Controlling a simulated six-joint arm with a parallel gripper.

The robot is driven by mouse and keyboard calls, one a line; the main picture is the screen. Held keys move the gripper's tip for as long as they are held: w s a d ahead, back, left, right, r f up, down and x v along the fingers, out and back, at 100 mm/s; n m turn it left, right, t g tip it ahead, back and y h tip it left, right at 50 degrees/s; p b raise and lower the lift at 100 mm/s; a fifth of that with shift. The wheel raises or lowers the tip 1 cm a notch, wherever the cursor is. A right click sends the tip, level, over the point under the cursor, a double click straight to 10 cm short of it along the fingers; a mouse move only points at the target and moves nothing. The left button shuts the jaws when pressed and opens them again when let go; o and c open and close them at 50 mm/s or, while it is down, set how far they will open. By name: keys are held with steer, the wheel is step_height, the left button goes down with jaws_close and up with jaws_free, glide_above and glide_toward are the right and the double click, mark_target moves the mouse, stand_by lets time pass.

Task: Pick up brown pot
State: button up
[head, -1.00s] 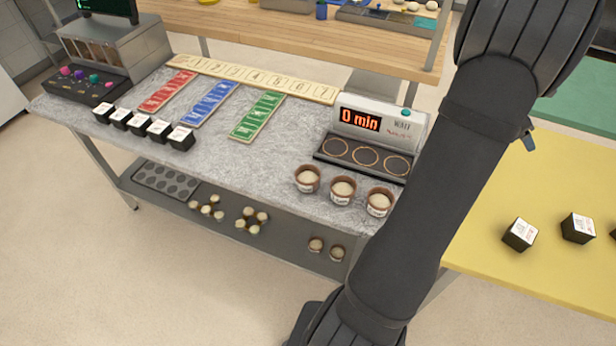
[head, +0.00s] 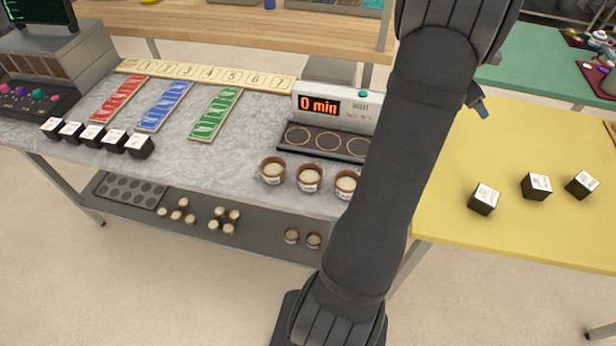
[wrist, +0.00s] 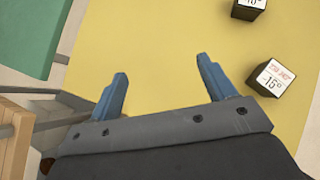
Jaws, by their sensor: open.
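Three brown pots with pale tops stand in a row at the front right of the grey marble counter in the head view: a left one (head: 272,171), a middle one (head: 309,178) and a right one (head: 345,184), which is close beside my arm in the picture. My gripper (wrist: 160,85) shows in the wrist view with its two blue fingers apart and nothing between them. It is over the yellow table (wrist: 180,40), away from the pots. In the head view only a blue fingertip (head: 481,106) shows beside my arm.
Black cubes with white labelled tops stand on the yellow table, one (wrist: 280,80) near my gripper. A timer box (head: 335,106) with three rings stands behind the pots. More black cubes (head: 96,137) line the counter's left. Two small pots (head: 302,238) sit on the lower shelf.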

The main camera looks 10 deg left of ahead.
steer(key=shift+o, duration=1.3)
